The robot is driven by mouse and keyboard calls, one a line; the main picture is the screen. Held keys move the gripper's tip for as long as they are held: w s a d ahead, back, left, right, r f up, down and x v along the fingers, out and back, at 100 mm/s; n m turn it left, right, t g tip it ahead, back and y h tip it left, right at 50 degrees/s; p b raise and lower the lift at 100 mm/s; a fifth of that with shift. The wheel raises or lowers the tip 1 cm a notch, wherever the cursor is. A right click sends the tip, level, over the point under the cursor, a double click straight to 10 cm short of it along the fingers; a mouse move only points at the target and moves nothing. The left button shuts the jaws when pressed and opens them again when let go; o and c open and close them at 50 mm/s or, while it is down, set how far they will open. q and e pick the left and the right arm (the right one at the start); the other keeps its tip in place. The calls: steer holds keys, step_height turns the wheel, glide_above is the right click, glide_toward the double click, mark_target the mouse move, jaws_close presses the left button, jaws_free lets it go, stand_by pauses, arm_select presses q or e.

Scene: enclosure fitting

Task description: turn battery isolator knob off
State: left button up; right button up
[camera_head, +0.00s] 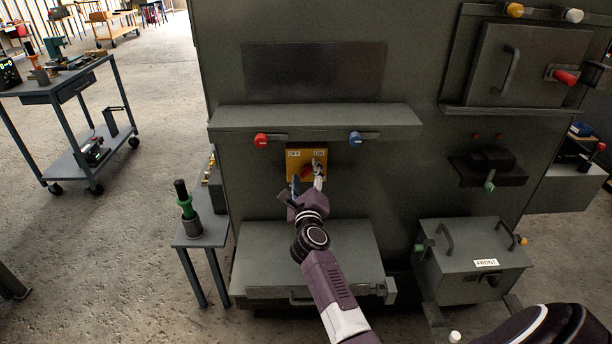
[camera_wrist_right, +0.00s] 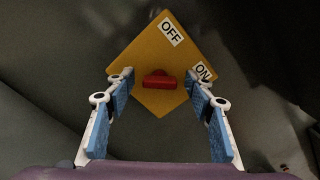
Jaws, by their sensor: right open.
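The battery isolator has a yellow plate (camera_head: 293,157) with OFF and ON labels on the grey enclosure, below a ledge. Its red knob (camera_head: 307,172) is partly hidden by my right gripper (camera_head: 307,184) in the head view. In the right wrist view the yellow plate (camera_wrist_right: 150,50) appears turned as a diamond, and the red knob (camera_wrist_right: 159,80) lies near its middle. My right gripper (camera_wrist_right: 162,110) is open, its blue-padded fingers on either side of the knob with gaps, apparently not touching it. My left gripper is not in view.
The ledge (camera_head: 310,120) above carries a red knob (camera_head: 261,140) and a blue knob (camera_head: 355,139). A grey box (camera_head: 290,250) juts out below. A box marked FRONT (camera_head: 470,265) stands at right. A side table (camera_head: 205,238) holds a green-and-black tool (camera_head: 186,205).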

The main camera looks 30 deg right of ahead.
steer(key=c, duration=1.2)
steer(key=shift+o, duration=0.2)
steer(key=n+p, duration=0.2)
steer(key=shift+r+n+p, duration=0.1)
steer(key=shift+n+p, duration=0.2)
steer(key=shift+p, duration=0.05)
steer(key=n+p, duration=0.4)
steer(key=n, duration=0.1)
steer(key=n+p, duration=0.1)
steer(key=n, duration=0.1)
steer(key=n+p, duration=0.2)
steer(key=shift+a+f+n, duration=0.1)
steer(key=shift+f+n, duration=0.15)
steer(key=shift+n, duration=0.15)
steer(key=n+p, duration=0.1)
steer(key=n, duration=0.2)
steer(key=shift+f, duration=0.15)
steer(key=shift+n+p, duration=0.7)
steer(key=shift+n, duration=0.6)
steer(key=shift+f, duration=0.1)
